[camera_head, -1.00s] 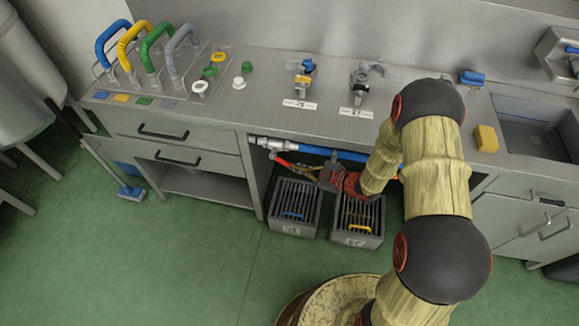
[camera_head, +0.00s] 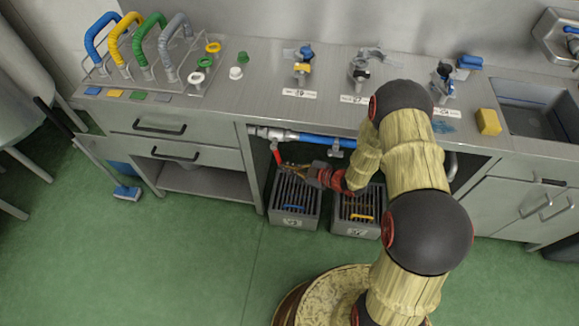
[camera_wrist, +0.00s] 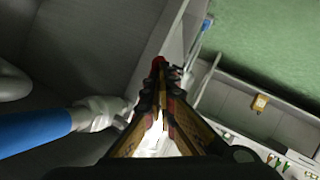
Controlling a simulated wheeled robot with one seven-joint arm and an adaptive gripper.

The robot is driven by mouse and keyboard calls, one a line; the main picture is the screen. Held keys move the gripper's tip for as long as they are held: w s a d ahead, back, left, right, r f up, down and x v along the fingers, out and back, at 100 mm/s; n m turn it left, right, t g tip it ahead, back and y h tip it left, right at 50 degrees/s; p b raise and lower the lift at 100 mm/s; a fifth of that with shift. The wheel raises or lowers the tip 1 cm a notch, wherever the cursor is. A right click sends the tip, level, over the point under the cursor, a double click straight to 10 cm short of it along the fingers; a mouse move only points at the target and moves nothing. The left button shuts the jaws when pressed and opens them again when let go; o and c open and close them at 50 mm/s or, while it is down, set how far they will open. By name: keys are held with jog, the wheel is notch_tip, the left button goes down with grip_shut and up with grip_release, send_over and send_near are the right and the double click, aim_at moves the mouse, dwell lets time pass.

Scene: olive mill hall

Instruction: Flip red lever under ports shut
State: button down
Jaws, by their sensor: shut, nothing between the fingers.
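The red lever (camera_head: 276,155) hangs steeply down from the metal valve at the left end of the blue pipe (camera_head: 312,139), under the counter. My gripper (camera_head: 284,169) is shut and empty, with its tips close to the lever's lower right side. I cannot tell whether they touch it. In the wrist view, my closed fingers (camera_wrist: 159,85) point up the picture, with a small red spot at their tips that may be the lever. The blue pipe (camera_wrist: 35,130) and its pale fitting (camera_wrist: 100,112) lie to their left.
Two slatted crates, the left one (camera_head: 293,222) and the right one (camera_head: 356,233), stand on the floor below the pipe. A cabinet wall bounds the opening on the left.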

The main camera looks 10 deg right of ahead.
jog(key=shift+w+a+f+t+y+b, duration=0.2)
jog(key=shift+a+f+t+y+b, duration=0.2)
jog(key=shift+y, duration=0.2)
jog(key=shift+a+r, duration=0.1)
jog(key=shift+r, duration=0.05)
jog(key=shift+s, duration=0.1)
